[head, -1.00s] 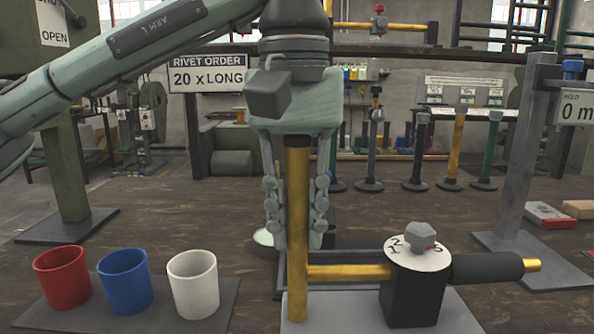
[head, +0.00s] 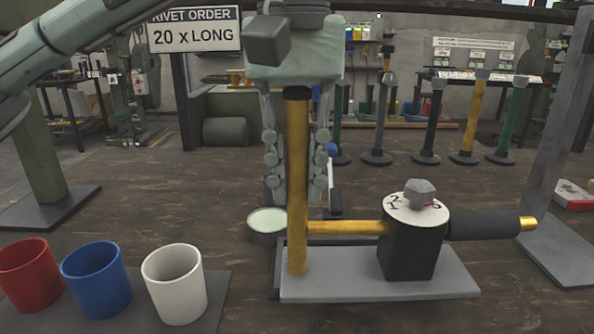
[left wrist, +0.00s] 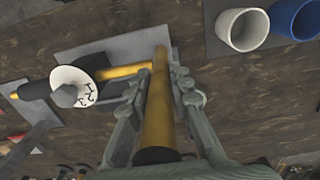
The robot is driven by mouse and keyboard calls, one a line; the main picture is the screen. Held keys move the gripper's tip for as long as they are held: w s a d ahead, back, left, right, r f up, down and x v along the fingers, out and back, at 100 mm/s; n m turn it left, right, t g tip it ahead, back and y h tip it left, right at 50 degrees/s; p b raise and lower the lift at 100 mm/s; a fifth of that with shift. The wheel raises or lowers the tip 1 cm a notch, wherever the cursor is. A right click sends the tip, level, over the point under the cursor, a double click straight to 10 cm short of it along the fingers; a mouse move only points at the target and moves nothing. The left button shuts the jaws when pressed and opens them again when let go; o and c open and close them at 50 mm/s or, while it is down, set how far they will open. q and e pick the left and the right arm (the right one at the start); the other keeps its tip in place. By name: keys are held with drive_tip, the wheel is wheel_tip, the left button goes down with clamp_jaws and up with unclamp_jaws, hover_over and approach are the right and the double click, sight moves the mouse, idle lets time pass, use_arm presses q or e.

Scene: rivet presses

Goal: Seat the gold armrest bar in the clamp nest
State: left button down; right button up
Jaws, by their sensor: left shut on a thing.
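My left gripper (head: 297,192) points down and is shut on an upright gold bar (head: 297,160) with a dark cap at its top. In the left wrist view the bar (left wrist: 158,115) runs between the two fingers. Its lower end shows at the left end of a grey plate (head: 375,288); I cannot tell whether it touches the plate. On the plate stands a black clamp block (head: 410,250) with a numbered white dial and grey knob. A horizontal gold rod (head: 345,228) reaches from the block to the upright bar. My right gripper is out of view.
Red (head: 30,278), blue (head: 97,282) and white (head: 175,285) cups stand on a dark mat at front left. A shallow pale dish (head: 267,222) sits behind the plate. A grey post (head: 558,150) stands at right. Several coloured posts, one gold (head: 473,115), line the back.

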use_arm(q)
drive_tip(key=shift+w+f, duration=0.85)
drive_tip(key=shift+w, duration=0.7)
drive_tip(key=shift+w+p, duration=0.9)
drive_tip(key=shift+w, duration=1.05)
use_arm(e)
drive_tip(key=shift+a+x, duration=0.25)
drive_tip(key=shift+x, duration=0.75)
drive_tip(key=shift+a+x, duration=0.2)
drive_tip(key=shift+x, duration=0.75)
use_arm(q)
drive_tip(key=shift+f, duration=0.1)
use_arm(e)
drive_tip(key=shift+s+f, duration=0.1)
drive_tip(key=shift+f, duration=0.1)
use_arm(q)
drive_tip(key=shift+f, duration=0.1)
drive_tip(key=shift+p, duration=0.3)
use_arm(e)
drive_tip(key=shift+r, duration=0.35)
